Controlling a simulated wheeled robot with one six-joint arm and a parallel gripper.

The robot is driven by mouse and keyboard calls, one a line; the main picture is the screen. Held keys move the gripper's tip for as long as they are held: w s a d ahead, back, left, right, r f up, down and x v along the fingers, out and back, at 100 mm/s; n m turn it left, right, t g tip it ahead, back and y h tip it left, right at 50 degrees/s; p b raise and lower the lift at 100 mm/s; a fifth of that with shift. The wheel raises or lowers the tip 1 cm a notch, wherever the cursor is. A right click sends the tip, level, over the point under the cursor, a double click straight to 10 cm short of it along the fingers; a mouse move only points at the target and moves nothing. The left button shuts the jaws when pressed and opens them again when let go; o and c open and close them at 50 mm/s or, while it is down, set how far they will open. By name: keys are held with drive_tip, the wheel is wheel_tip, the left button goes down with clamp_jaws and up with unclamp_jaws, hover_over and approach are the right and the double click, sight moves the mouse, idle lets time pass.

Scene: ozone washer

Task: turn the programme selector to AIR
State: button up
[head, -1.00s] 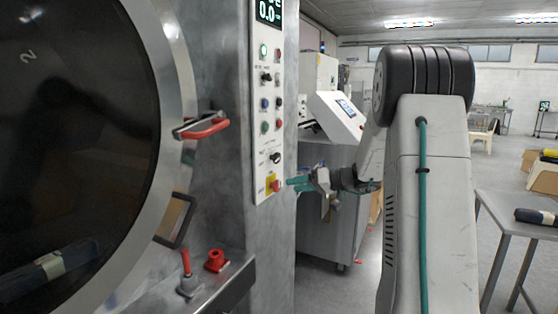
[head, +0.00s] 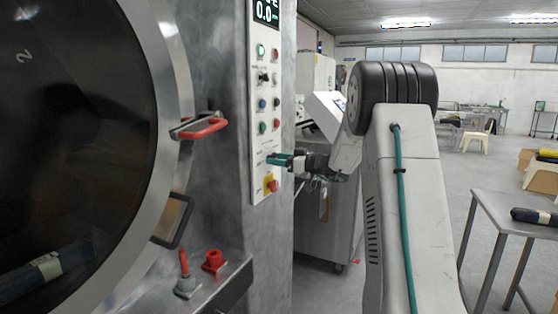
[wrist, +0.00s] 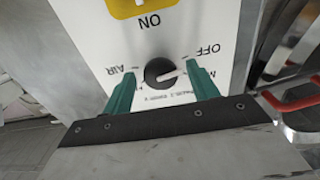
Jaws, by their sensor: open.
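The programme selector is a round black knob (wrist: 160,71) on the white panel (wrist: 195,28), seen upside down in the wrist view. Its white pointer mark faces right, toward the side with the OFF label (wrist: 207,49). The AIR label (wrist: 124,70) is on the left of the knob. My gripper (wrist: 162,82) is open, with one teal finger on each side of the knob and a visible gap to both. In the head view my gripper (head: 272,160) is at the lower panel and hides the selector. Contact with the panel cannot be told.
A red button on a yellow plate (head: 271,186) sits just below my gripper. The washer's round door with a red handle (head: 204,129) is to the left. A red lever (head: 184,264) and red fitting (head: 214,260) stand on the ledge below.

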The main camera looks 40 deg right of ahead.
drive_tip(key=shift+w+a, duration=0.1)
drive_tip(key=shift+w, duration=0.05)
drive_tip(key=c, duration=1)
